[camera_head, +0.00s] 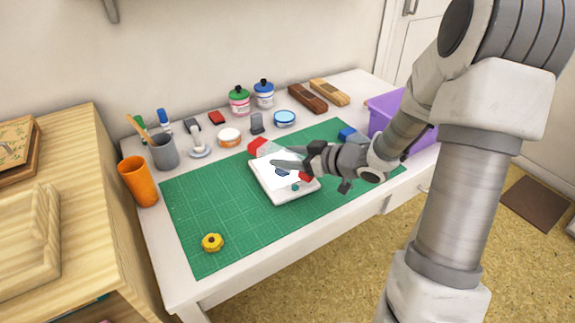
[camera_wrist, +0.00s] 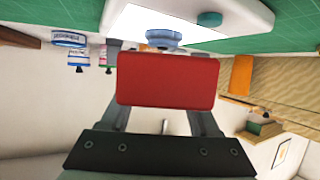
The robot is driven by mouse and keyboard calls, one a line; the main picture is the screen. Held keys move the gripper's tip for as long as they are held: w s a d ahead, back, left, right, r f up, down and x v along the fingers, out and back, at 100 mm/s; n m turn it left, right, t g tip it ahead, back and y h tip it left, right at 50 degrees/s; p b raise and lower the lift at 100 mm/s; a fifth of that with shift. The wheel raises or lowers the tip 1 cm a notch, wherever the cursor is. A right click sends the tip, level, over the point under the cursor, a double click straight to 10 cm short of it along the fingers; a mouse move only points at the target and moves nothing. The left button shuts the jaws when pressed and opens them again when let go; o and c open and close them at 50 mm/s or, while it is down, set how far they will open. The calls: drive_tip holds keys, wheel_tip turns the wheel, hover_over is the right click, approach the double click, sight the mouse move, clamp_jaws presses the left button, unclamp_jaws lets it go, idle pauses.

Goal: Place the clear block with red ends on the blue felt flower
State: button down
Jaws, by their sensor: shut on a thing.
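My gripper (camera_head: 276,157) reaches leftward, low over the white tray, and is shut on the clear block with red ends. One red end (camera_wrist: 167,80) fills the middle of the wrist view between my fingers. In the head view a red part (camera_head: 258,146) shows beyond the fingertips and a smaller red part (camera_head: 306,177) below the gripper; its clear part is mostly hidden. The blue felt flower (camera_wrist: 163,37) lies on the tray beyond the block, and also shows partly covered by a finger (camera_head: 283,173). I cannot tell whether the block touches it.
The white tray (camera_head: 272,193) lies on a green mat (camera_head: 215,205); a small teal piece (camera_head: 295,188) is on it. Inkpads, jars and an orange cup (camera_head: 139,181) line the back and left. A purple bin (camera_head: 420,131) stands right. The mat's left front is free around a yellow flower (camera_head: 212,243).

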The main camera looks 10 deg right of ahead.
drive_tip(key=shift+f, duration=0.65)
drive_tip(key=shift+f, duration=0.15)
drive_tip(key=shift+c, duration=0.6)
unclamp_jaws()
drive_tip(key=shift+r, duration=0.25)
drive_tip(key=p+v, duration=0.4)
drive_tip(key=v, duration=0.8)
drive_tip(key=shift+f, duration=0.2)
